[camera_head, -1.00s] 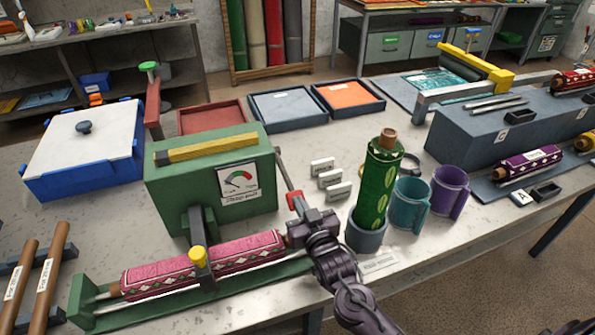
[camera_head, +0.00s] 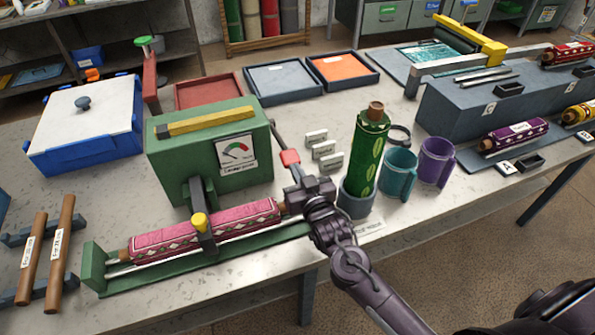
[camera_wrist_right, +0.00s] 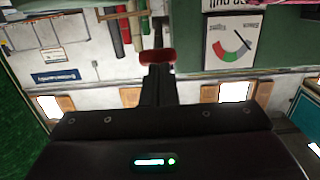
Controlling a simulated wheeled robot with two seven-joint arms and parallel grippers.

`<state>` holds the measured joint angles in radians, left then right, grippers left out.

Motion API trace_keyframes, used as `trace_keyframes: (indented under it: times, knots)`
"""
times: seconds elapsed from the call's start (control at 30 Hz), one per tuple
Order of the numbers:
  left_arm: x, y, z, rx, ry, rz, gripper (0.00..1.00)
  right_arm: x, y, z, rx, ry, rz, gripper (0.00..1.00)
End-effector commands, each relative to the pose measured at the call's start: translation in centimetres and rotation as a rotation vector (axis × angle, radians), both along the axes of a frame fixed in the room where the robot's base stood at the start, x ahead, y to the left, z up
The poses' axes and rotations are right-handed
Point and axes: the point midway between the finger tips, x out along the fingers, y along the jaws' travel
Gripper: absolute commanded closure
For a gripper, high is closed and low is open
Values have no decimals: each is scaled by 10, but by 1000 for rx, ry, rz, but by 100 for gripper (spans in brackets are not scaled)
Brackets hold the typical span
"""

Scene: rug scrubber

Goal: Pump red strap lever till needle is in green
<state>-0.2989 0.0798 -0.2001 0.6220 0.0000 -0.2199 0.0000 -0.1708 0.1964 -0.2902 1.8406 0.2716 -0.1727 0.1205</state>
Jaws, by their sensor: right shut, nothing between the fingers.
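The green press box (camera_head: 210,150) carries a gauge (camera_head: 237,150) with coloured arcs on its front. A dark lever slants from its right side, with a red strap (camera_head: 290,157) near the low end. My right gripper (camera_head: 295,176) is shut and empty, its tips close below the strap; I cannot tell if they touch. In the right wrist view the strap (camera_wrist_right: 157,57) sits just beyond the shut fingers (camera_wrist_right: 158,85). The gauge (camera_wrist_right: 235,42) shows there with a dark needle; I cannot tell which colour it points at. My left gripper is out of view.
A pink patterned roll (camera_head: 165,241) lies in the green trough under a yellow-knobbed clamp (camera_head: 199,222). Right of my gripper stand a green roll (camera_head: 368,150) in a holder, a teal mug (camera_head: 398,172) and a purple mug (camera_head: 436,160). Small pale blocks (camera_head: 323,150) stand behind.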

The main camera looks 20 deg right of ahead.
Motion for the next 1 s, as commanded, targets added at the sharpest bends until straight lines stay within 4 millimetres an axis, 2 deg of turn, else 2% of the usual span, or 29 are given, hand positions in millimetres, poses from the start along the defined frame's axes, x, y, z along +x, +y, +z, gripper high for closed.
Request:
trace_keyframes:
  times: [0.03,0.27,0.5,0.67,0.83,1.0]
  knots:
    - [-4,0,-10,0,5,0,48,-14,0,-13,0,9,2,100]
    - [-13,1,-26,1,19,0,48,-57,-2,-21,1,2,0,100]
    - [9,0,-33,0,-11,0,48,-88,-4,-26,0,-2,0,100]
    - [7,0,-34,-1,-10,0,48,-95,-4,-26,0,-4,-1,100]
    - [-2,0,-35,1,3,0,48,-95,-4,-25,0,-5,-1,100]
    - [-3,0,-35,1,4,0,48,-95,-4,-25,0,-5,-1,100]
